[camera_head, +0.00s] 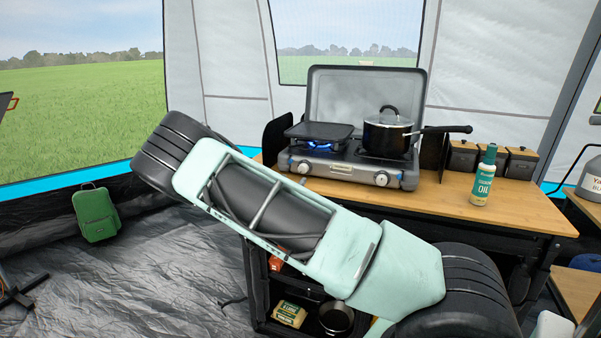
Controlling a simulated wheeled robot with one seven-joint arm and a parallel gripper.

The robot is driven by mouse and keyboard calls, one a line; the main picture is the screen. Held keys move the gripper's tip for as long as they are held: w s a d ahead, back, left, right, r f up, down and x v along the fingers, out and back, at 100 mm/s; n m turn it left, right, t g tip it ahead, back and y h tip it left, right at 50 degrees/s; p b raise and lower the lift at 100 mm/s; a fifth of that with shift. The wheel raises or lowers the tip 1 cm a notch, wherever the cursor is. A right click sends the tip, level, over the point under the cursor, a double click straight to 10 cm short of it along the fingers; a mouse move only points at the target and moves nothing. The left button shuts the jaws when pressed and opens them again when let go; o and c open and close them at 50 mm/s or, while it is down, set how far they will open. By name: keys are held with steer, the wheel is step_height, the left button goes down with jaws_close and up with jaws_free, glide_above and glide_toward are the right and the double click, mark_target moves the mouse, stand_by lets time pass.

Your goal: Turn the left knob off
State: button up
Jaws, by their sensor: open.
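The grey camping stove (342,172) stands on the wooden table with its lid raised. Its left knob (304,167) and right knob (382,178) are on the front face. A blue flame (318,145) burns on the left burner, under a dark flat griddle (320,130). A black lidded pot (388,134) sits on the right burner, its handle pointing right; no flame shows under it. My gripper is not in view; only my arm's links show, crossing the picture in front of the table and left of the stove.
The wooden table (515,205) carries a green oil bottle (484,175) and several dark containers (492,159) right of the stove. A shelf below holds a yellow packet (289,314) and a metal pot (336,318).

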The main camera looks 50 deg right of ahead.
mark_target(302, 170)
steer(key=x, duration=0.8)
steer(key=shift+w+d+p, duration=0.1)
steer(key=shift+p, duration=0.2)
steer(key=c, duration=1)
